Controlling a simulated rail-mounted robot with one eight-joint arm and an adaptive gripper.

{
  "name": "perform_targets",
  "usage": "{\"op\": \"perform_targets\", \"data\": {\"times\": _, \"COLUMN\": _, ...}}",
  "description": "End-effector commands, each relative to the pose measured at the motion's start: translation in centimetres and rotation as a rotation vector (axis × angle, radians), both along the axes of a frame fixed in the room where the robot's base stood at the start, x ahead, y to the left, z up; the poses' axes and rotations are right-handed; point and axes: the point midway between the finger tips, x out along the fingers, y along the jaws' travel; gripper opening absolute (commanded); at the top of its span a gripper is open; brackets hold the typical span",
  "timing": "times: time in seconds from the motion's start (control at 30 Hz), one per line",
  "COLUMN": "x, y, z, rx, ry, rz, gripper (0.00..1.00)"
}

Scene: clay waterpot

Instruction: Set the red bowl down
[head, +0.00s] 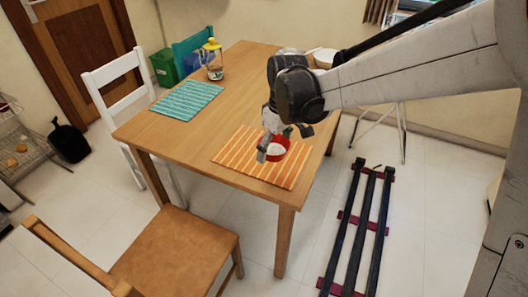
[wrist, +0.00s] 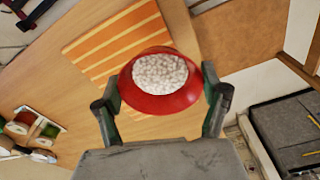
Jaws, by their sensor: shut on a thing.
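The red bowl (head: 277,147) is in my gripper over the orange striped placemat (head: 240,164) in the head view. In the wrist view the red bowl (wrist: 160,100) is full of small white grains, and a finger of my gripper (wrist: 160,108) is on each side of it. The orange placemat (wrist: 105,45) lies behind the bowl there. I cannot tell whether the bowl touches the mat. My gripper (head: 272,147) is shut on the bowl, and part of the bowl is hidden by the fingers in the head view.
The wooden table (head: 185,135) is bare between the two mats. A teal placemat (head: 187,100) lies at the left, with a glass jug with a yellow lid (head: 213,62) behind it. A white bowl (head: 324,58) stands at the far right. A wooden chair (head: 180,250) is in front.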

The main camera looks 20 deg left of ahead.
Motion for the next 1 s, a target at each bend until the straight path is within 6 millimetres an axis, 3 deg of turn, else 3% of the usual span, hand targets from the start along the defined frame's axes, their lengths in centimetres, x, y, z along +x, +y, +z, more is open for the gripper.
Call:
{"op": "perform_targets", "data": {"times": 0.17, "x": -0.3, "y": 1.8, "z": 0.5, "rx": 0.001, "ry": 0.0, "rz": 0.054, "gripper": 0.49}}
{"op": "perform_targets", "data": {"times": 0.7, "x": 7.9, "y": 5.3, "z": -5.0, "rx": 0.001, "ry": 0.0, "rz": 0.053, "gripper": 0.49}}
{"op": "perform_targets", "data": {"times": 1.0, "x": 10.0, "y": 6.2, "z": -6.4, "rx": 0.001, "ry": 0.0, "rz": 0.053, "gripper": 0.49}}
